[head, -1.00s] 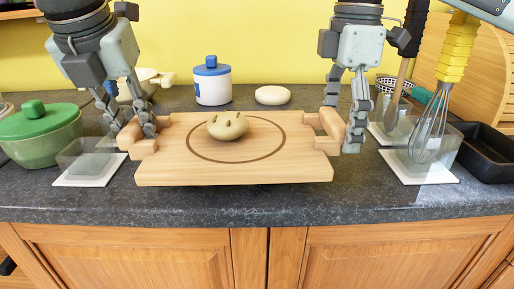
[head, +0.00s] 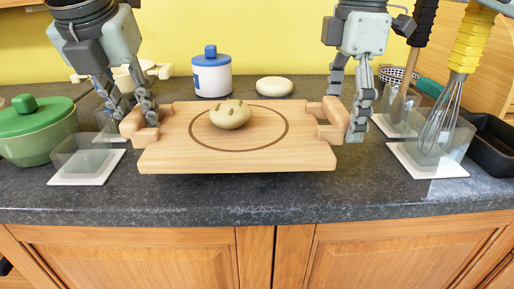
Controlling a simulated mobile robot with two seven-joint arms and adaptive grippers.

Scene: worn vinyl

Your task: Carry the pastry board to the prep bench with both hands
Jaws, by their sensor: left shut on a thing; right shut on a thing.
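The pastry board (head: 180,155) is a pale wooden board with a dark ring on its face and a raised handle at each end. It appears held level a little above the dark counter, with a shadow under its front edge. A round dough loaf (head: 230,115) with cuts on top rests on it, inside the ring toward the back. My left gripper (head: 150,118) is shut on the left handle. My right gripper (head: 350,128) is shut on the right handle. The handle parts between the fingers are hidden. I cannot tell which surface is the prep bench.
A green lidded pot (head: 38,135) and a clear holder (head: 88,165) stand left. A blue-lidded jar (head: 211,75) and a pale disc (head: 274,87) sit behind. A whisk (head: 440,120) in a clear holder and a black tray (head: 490,148) are right. The front counter strip is clear.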

